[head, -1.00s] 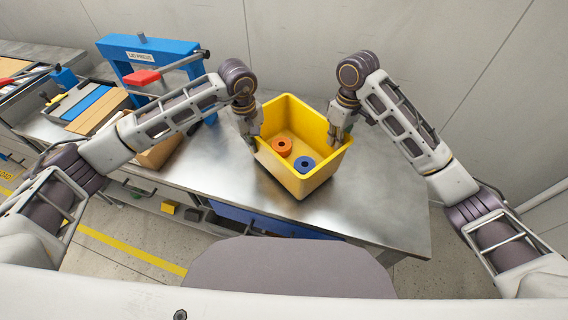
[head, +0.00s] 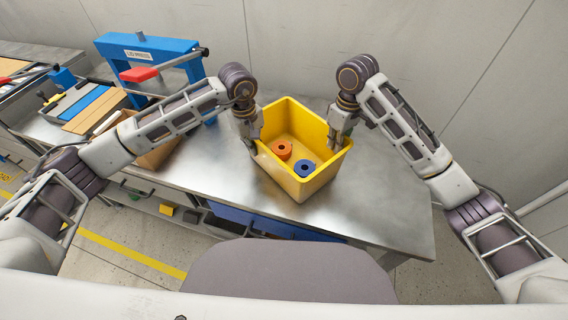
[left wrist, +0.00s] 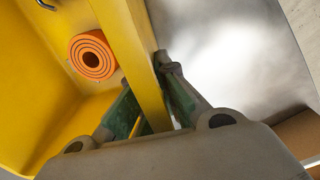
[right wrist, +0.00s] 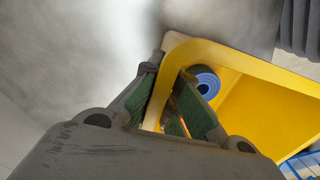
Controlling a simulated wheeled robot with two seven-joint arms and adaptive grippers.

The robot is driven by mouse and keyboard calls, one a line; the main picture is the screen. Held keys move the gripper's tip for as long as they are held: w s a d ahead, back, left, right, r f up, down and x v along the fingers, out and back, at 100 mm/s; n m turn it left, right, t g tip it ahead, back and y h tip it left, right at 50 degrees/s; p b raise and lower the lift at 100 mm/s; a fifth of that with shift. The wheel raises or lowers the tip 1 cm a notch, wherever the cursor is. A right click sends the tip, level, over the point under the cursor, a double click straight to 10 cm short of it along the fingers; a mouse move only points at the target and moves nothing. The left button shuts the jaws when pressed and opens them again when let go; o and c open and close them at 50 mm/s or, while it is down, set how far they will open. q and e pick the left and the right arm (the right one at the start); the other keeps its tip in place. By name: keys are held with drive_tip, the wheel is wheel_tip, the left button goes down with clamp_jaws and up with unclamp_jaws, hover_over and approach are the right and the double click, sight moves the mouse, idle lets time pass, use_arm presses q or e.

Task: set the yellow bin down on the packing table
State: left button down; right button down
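The yellow bin (head: 297,184) is upright over the bare middle of the metal packing table (head: 370,215). Its base is at or very close to the tabletop; I cannot tell if it touches. Inside lie an orange ring-shaped part (head: 281,150) and a blue one (head: 305,168). My left gripper (head: 255,143) is shut on the bin's left wall, one finger on each side of the rim (left wrist: 135,55). My right gripper (head: 337,136) is shut on the opposite wall, with the rim (right wrist: 172,62) between its fingers. The inner fingertips are partly hidden in the head view.
A cardboard box (head: 155,150) and a tray of coloured strips (head: 90,105) are left of the bin. The table right of the bin is clear. A wall rises behind.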

use_arm(q)
drive_tip(key=shift+f, duration=0.1)
use_arm(e)
drive_tip(key=shift+f, duration=0.1)
use_arm(q)
drive_tip(key=c, duration=2.1)
unclamp_jaws()
use_arm(e)
drive_tip(key=c, duration=2.1)
unclamp_jaws()
use_arm(q)
drive_tip(key=o, duration=0.5)
drive_tip(key=shift+c, duration=0.2)
use_arm(e)
drive_tip(key=o, duration=0.5)
drive_tip(key=shift+c, duration=0.2)
use_arm(q)
wheel_tip(320, 180, up, 12)
drive_tip(key=shift+s+a, duration=0.25)
use_arm(e)
wheel_tip(320, 180, up, 12)
drive_tip(key=shift+w+d, duration=0.2)
drive_tip(key=shift+d, duration=0.05)
